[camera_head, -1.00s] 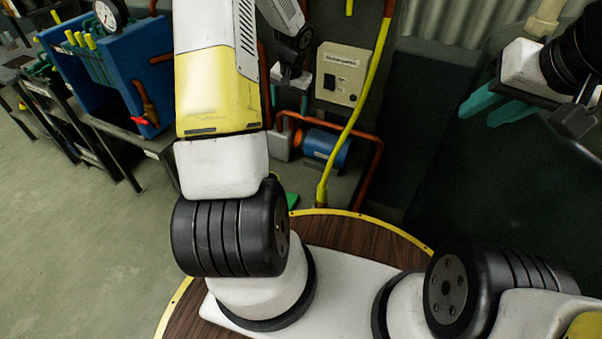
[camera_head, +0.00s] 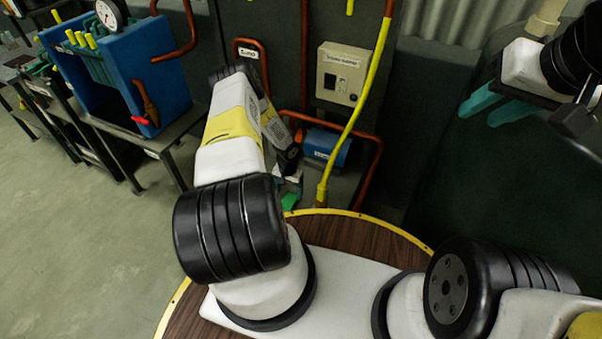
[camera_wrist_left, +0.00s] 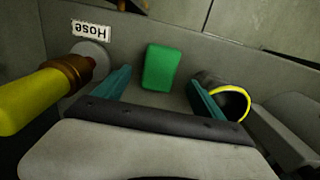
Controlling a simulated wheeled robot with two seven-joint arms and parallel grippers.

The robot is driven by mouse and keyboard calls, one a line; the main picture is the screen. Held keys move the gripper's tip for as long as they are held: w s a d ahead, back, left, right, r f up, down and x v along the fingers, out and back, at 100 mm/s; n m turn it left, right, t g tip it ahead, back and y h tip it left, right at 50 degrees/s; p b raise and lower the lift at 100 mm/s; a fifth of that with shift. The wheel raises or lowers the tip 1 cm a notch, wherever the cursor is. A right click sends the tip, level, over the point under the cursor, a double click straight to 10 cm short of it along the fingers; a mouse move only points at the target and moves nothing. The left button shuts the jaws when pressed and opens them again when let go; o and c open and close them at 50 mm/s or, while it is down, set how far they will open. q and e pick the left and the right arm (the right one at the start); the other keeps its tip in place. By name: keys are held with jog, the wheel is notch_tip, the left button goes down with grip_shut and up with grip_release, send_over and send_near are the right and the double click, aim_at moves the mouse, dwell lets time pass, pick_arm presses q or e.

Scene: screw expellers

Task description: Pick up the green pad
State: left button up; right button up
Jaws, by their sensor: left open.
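The green pad (camera_wrist_left: 164,67) lies on a grey surface in the left wrist view, ahead of my left gripper (camera_wrist_left: 158,84). My left gripper's teal fingers are open, one to each side of the pad's near end, and I cannot tell how far above it they are. In the head view the green pad (camera_head: 290,201) shows partly, just below my left gripper (camera_head: 292,187), beyond the round table. My right gripper (camera_head: 479,117) is at the upper right in the head view, its teal fingers apart and empty.
A yellow hose with a brass fitting (camera_wrist_left: 75,70) stands left of the pad, by a "Hose" label. A dark cylinder with a yellow rim (camera_wrist_left: 225,102) is close to the right finger. A blue motor (camera_head: 326,147) and red pipes (camera_head: 372,165) stand near the left gripper.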

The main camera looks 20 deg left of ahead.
aim_at(289, 199)
pick_arm(q)
notch_tip(289, 199, down, 6)
jog(key=shift+r, duration=0.25)
jog(key=c, duration=1.4)
jog(key=shift+r, duration=0.1)
jog(key=shift+c, duration=0.2)
jog(key=shift+w+r, duration=0.1)
jog(key=shift+r, duration=0.45)
notch_tip(289, 199, up, 2)
jog(key=shift+s+d+r, duration=0.2)
jog(key=shift+s+d, duration=0.3)
jog(key=shift+d, duration=0.05)
jog(key=s+d+r, duration=0.1)
jog(key=s+d, duration=0.9)
jog(key=shift+s+r, duration=0.15)
jog(key=shift+s, duration=0.15)
